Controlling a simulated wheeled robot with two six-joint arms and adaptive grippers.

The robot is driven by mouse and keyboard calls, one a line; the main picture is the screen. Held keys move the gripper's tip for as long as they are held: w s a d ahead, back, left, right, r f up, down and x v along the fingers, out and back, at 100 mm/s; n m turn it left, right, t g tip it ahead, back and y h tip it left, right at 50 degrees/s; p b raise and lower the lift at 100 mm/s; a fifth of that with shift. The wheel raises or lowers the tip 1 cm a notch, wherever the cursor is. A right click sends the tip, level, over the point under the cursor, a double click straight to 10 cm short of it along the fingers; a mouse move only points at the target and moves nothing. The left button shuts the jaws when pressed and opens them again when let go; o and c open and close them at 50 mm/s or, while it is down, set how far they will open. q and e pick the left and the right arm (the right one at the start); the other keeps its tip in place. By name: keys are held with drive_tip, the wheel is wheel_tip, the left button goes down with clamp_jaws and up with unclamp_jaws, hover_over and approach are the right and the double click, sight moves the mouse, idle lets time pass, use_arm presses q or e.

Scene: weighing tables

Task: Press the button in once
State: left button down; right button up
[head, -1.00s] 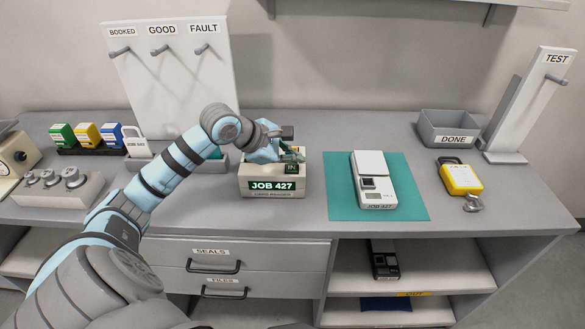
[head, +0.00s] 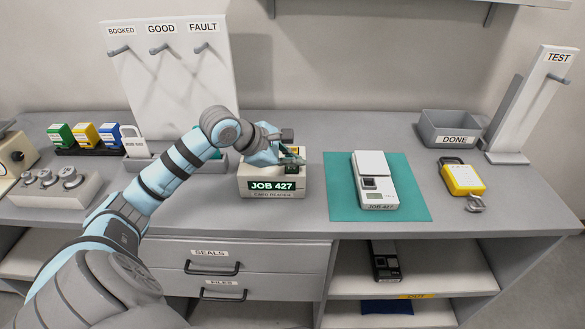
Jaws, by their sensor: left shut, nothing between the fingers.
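The box marked JOB 427 (head: 272,188) stands on the counter left of the green mat, with a lit green label on its front. My left gripper (head: 291,160) is over the top of this box, shut and empty. The gripper covers most of the box's top, so I cannot see the button clearly or tell whether the fingers touch it. My right gripper is not in view.
A scale (head: 374,180) lies on the green mat (head: 412,207). A yellow lock (head: 461,178), a DONE bin (head: 447,127) and a TEST stand (head: 533,105) are at the right. A peg board (head: 168,85) stands behind my arm. The counter front is clear.

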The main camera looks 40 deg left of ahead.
sight(293, 170)
use_arm(q)
drive_tip(key=shift+f, duration=0.2)
drive_tip(key=shift+r, duration=0.1)
idle(0.4)
drive_tip(key=shift+r, duration=0.75)
drive_tip(key=shift+r+p, duration=1.95)
drive_tip(key=shift+r, duration=0.6)
drive_tip(key=shift+f, duration=0.1)
